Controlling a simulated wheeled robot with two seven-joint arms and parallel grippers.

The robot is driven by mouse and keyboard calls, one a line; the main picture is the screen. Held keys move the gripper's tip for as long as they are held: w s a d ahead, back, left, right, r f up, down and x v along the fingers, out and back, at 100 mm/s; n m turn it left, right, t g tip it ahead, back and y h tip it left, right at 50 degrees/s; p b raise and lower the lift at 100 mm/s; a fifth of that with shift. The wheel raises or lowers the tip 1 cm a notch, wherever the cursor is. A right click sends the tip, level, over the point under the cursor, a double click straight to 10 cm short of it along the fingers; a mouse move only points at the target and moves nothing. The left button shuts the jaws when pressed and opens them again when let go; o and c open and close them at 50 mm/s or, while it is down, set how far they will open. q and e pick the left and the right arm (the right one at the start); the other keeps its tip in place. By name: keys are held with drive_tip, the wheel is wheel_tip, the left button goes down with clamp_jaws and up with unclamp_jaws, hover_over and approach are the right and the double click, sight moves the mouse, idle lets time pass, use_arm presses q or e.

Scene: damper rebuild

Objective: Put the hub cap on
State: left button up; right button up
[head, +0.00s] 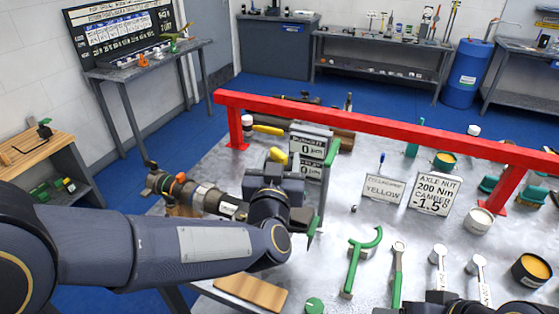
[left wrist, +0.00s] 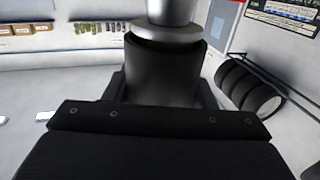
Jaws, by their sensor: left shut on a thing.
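My left gripper (head: 272,187) is at the left side of the metal table, its fingertips largely hidden by my own arm. In the left wrist view it is shut on a dark cylindrical part (left wrist: 165,70), with a pale disc and a lighter cylinder at its far end. I cannot tell whether this part is the hub cap. A long metal assembly (head: 205,197) with an orange ring shows just left of the gripper; whether they touch is unclear. I cannot pick out a separate hub cap. My right gripper is not clearly seen.
A red rail (head: 370,122) crosses above the table. Signs reading "YELLOW" (head: 384,189) and "AXLE NUT 200 Nm" (head: 432,194) stand mid-table. A green hooked tool (head: 355,262), a green-handled wrench (head: 398,270) and a tin (head: 531,270) lie nearer. Tyres (left wrist: 248,90) hang at the wall.

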use_arm(q)
drive_tip(key=shift+f+b, duration=0.85)
drive_tip(key=shift+f, duration=0.15)
drive_tip(key=o, duration=1.1)
drive_tip(key=shift+c, duration=0.2)
drive_tip(key=shift+s, duration=0.1)
drive_tip(key=s+a, duration=0.1)
drive_tip(key=s, duration=0.6)
drive_tip(key=shift+s, duration=0.3)
